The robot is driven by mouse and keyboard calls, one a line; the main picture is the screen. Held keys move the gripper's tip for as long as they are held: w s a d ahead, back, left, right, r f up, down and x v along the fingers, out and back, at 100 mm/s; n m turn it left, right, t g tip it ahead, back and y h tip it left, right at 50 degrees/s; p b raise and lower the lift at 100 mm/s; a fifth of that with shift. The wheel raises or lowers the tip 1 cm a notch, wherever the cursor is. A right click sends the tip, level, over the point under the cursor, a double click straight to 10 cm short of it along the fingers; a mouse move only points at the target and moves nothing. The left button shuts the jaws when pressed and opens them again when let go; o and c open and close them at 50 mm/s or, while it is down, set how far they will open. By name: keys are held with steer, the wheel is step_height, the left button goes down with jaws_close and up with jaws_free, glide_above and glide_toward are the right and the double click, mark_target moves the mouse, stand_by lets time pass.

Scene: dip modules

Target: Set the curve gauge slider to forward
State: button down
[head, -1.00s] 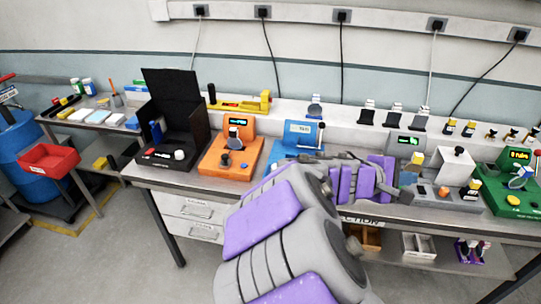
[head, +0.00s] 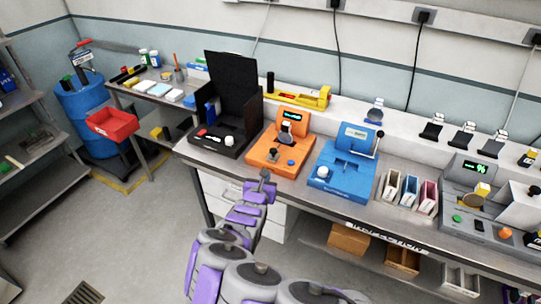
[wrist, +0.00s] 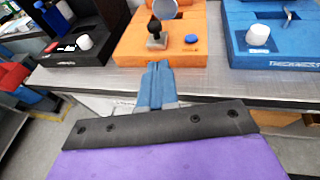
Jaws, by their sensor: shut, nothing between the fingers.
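No label that I can read names the curve gauge, so I cannot tell which device it is. An orange module (head: 272,160) with a lit display, a black knob and a blue button stands on the bench. To its right is a blue module (head: 345,175) with a white knob and a side lever. A black module (head: 225,148) with a raised panel and a white knob is to its left. My gripper (head: 265,176) is shut and empty, in front of the bench edge by the orange module. In the wrist view its fingertips (wrist: 158,66) point at that module.
A yellow device (head: 300,97) with a black upright part lies on the back ledge. Small coloured bins (head: 408,190) and a grey module (head: 475,205) stand to the right. Floor in front is clear.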

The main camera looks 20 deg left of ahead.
steer(key=shift+s+a+f+y, duration=0.25)
steer(key=shift+a+f+y, duration=0.05)
steer(key=shift+a, duration=0.05)
steer(key=shift+w, duration=0.15)
steer(key=b, duration=0.2)
glide_toward(273, 154)
steer(key=w+f, duration=0.1)
steer(key=w, duration=0.1)
steer(key=w+a+f, duration=0.1)
steer(key=shift+w+f, duration=0.15)
steer(key=shift+w, duration=0.2)
steer(key=shift+w+a, duration=0.2)
steer(key=shift+w, duration=1.05)
